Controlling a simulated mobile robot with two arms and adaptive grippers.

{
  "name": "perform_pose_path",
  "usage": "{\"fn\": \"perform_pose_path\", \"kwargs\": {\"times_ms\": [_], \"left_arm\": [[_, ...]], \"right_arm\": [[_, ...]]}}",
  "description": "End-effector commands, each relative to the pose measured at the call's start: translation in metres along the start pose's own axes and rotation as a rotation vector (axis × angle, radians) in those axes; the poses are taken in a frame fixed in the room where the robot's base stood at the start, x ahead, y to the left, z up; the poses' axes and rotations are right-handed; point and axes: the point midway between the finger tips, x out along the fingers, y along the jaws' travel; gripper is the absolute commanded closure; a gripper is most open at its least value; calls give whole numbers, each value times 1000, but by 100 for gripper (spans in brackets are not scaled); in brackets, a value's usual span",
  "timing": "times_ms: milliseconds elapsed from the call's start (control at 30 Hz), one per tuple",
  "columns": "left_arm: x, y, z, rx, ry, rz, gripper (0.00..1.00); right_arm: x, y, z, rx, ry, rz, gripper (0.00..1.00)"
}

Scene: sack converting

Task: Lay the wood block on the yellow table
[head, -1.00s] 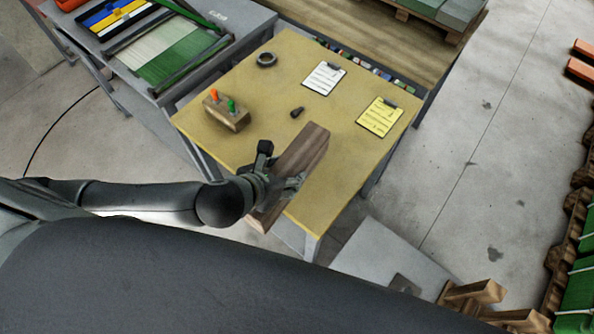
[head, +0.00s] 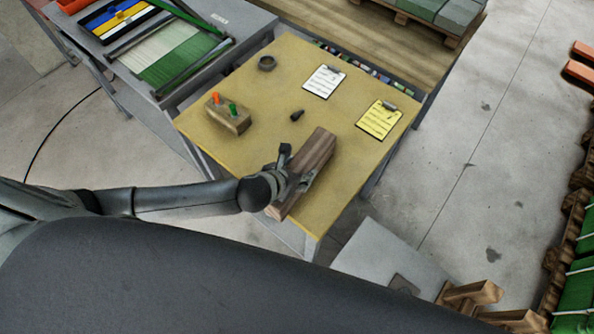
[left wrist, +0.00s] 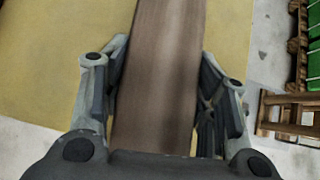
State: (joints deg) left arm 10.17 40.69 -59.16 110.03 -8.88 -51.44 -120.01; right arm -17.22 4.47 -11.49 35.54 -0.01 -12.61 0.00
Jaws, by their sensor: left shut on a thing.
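The wood block (head: 314,154) is a long brown bar over the front right part of the yellow table (head: 255,95), its near end at the front edge. My left gripper (head: 294,180) is shut on the block. In the left wrist view the block (left wrist: 161,75) runs between the two fingers of my gripper (left wrist: 157,95), with the yellow top below it. I cannot tell whether the block touches the table. My right gripper is not in view.
On the table are a small wooden stand (head: 228,115) with orange and green pegs, a dark ring (head: 267,63), a small black item (head: 297,115), a white clipboard (head: 323,81) and a yellow clipboard (head: 379,119). The table's middle left is clear.

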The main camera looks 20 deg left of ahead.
Motion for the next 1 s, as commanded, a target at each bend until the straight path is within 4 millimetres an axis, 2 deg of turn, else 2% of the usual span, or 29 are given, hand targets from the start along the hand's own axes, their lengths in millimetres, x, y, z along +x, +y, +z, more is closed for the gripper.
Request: {"fn": "perform_pose_path", "kwargs": {"times_ms": [467,500,667,1000], "left_arm": [[6,0,-3,1,-8,-1,100],[6,0,-6,1,-2,0,44],[6,0,-6,0,-2,0,25],[5,0,-4,0,-2,0,25]], "right_arm": [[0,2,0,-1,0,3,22],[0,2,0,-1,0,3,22],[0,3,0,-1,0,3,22],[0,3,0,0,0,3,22]]}}
